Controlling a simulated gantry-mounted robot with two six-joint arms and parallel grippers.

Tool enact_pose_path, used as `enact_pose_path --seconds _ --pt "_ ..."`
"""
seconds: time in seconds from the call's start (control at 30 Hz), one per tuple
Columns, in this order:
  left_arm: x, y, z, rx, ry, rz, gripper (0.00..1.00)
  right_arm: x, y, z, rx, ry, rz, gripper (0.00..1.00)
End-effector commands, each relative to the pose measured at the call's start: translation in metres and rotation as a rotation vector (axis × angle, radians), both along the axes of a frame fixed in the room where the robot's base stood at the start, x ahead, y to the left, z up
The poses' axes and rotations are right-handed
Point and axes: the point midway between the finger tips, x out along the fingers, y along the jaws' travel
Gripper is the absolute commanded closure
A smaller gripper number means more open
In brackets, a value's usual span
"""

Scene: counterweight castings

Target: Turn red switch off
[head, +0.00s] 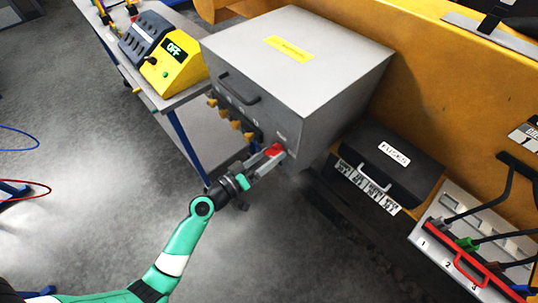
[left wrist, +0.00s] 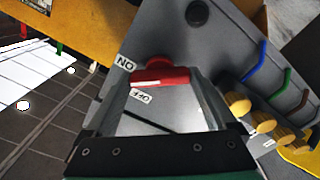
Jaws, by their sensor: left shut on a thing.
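The red switch (head: 273,150) is on the lower right of the grey cabinet's front face (head: 262,112). In the left wrist view the red switch (left wrist: 162,77) lies crosswise between my fingers. One white label (left wrist: 125,63) sits at its upper left and another, the OFF label (left wrist: 141,96), appears upside down just below it. My left gripper (head: 268,158) reaches up from the lower left and is shut on the red switch; its fingers (left wrist: 163,85) are on either side of it. My right gripper is not in view.
Several yellow knobs (head: 235,125) and a dark handle (head: 238,90) are on the cabinet front, left of the switch. A yellow box (head: 172,68) showing OFF stands on the table at the upper left. A black FUSES box (head: 395,155) is to the right. The floor (head: 90,200) at the left is mostly clear.

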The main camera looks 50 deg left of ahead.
Motion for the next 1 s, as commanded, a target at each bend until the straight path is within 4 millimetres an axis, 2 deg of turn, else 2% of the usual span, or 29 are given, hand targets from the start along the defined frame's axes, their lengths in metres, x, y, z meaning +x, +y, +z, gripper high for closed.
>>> enact_pose_path --seconds 0.6,1.0 --pt "0.000 0.001 0.001 -0.581 0.008 0.001 0.66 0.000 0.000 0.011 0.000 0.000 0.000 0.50" --pt "0.000 0.001 0.001 -0.849 0.013 0.001 0.66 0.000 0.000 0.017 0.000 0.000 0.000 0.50"
